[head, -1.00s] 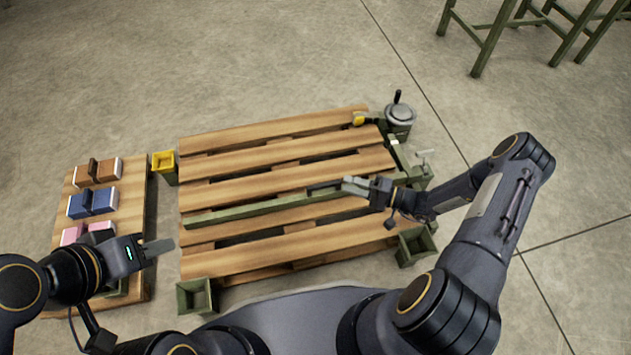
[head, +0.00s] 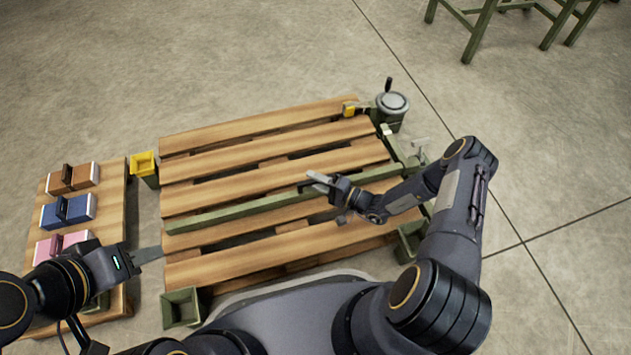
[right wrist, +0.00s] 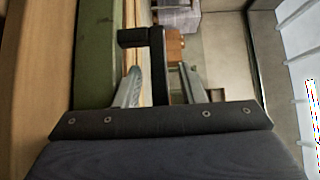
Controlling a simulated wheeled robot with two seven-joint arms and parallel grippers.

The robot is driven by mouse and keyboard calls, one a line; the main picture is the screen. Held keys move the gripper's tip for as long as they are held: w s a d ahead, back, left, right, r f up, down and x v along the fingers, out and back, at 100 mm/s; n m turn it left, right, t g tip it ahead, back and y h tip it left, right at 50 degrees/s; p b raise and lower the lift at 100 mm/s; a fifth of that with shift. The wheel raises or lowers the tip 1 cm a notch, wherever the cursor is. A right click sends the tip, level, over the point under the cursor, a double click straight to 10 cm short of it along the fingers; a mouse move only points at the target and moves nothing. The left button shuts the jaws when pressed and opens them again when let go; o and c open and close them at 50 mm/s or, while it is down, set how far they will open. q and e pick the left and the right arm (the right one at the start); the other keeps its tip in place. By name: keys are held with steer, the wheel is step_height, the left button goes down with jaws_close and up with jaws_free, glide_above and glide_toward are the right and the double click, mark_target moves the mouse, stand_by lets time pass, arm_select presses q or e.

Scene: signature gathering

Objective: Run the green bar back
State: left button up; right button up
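The green bar (head: 225,215) lies across the slatted wooden pallet, running from the left edge towards a green rail (head: 399,152) on the right. A dark handle (right wrist: 160,62) stands by the bar in the right wrist view, between the two fingers of my right gripper (right wrist: 162,88). The fingers look spread with a gap on each side of it. In the head view my right gripper (head: 319,180) is over the bar's middle-right part and partly hides the handle. My left gripper (head: 148,255) is at the pallet's left edge, away from the bar; its finger gap does not show.
A round grey-topped canister (head: 391,104) stands at the back right. A side board (head: 115,200) holds brown, blue and pink blocks.

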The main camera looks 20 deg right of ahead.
jaws_close()
steer(key=shift+s, duration=0.1)
